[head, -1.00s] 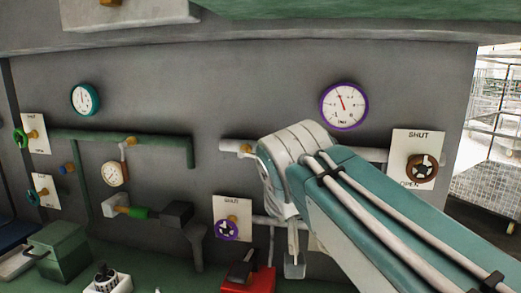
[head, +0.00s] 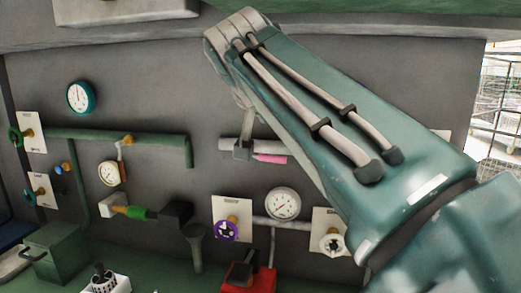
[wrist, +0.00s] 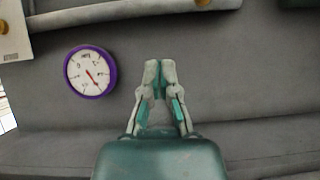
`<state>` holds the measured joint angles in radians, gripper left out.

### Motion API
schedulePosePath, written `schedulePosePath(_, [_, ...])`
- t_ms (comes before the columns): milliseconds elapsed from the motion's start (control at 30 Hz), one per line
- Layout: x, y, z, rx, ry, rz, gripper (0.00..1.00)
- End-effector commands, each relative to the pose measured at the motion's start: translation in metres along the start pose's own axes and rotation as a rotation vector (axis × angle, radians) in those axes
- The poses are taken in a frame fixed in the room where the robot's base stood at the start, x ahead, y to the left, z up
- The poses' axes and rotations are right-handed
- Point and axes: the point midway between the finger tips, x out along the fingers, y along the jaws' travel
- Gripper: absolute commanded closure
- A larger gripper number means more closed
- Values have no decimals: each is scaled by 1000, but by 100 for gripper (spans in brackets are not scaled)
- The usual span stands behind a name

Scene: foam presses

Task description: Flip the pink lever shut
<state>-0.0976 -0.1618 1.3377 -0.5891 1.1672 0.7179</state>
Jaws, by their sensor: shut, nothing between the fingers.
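The pink lever (head: 270,158) shows in the head view, lying roughly level just below a pale pipe (head: 280,146) on the grey wall. Its left end is hidden behind my gripper (head: 243,154). My gripper hangs down in front of the pipe, at the lever's left; I cannot tell whether they touch. In the wrist view my gripper (wrist: 159,70) is shut with nothing between its fingers, and the lever is not seen there.
The purple-rimmed gauge (wrist: 90,72) is on the wall in the wrist view. A red box (head: 248,278) stands lower. My arm covers the wall at right.

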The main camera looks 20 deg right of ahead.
Motion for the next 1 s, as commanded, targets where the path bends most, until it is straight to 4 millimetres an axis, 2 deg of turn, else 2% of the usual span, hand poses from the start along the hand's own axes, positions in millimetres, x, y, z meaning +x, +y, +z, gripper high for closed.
schedulePosePath(167, [11, 0, 0, -1, -2, 2, 100])
schedulePosePath(667, [102, 1, 1, 0, -3, 3, 100])
schedulePosePath(800, [116, 0, 17, -2, -2, -1, 100])
schedulePosePath(1000, [127, 0, 28, -1, -1, 0, 100])
